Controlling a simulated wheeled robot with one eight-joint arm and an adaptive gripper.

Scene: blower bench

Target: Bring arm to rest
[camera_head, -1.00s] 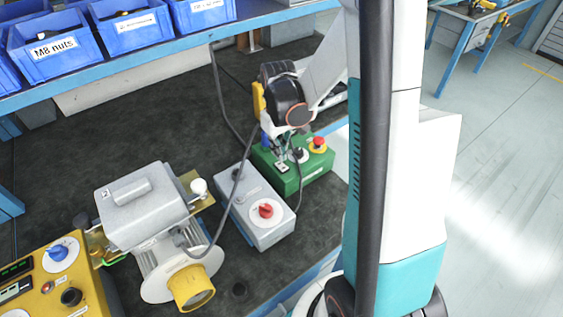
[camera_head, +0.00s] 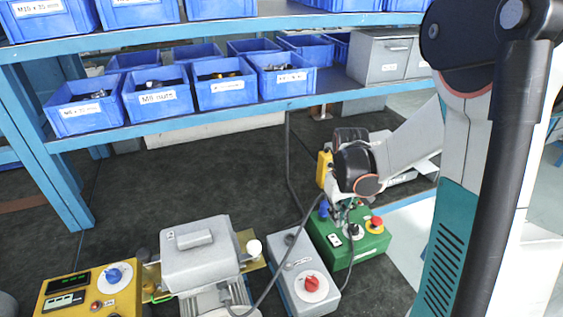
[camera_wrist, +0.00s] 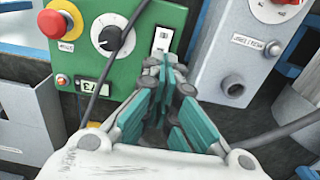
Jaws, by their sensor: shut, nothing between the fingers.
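My gripper (camera_wrist: 168,88) is shut and empty, its teal fingers together in front of the green control box (camera_wrist: 100,38) in the wrist view. In the head view my arm reaches from the right and my gripper is mostly hidden behind the wrist, just above the green box (camera_head: 352,247). The green box carries a red mushroom button on yellow (camera_head: 374,223), a black knob and a white rocker switch (camera_wrist: 163,39). I cannot tell whether the fingertips touch the box.
A grey box with a red rotary switch (camera_head: 312,282) stands left of the green box. A grey motor unit (camera_head: 200,262) and a yellow panel (camera_head: 85,292) lie further left. Cables cross near my wrist. Shelves with blue bins (camera_head: 158,97) rise behind.

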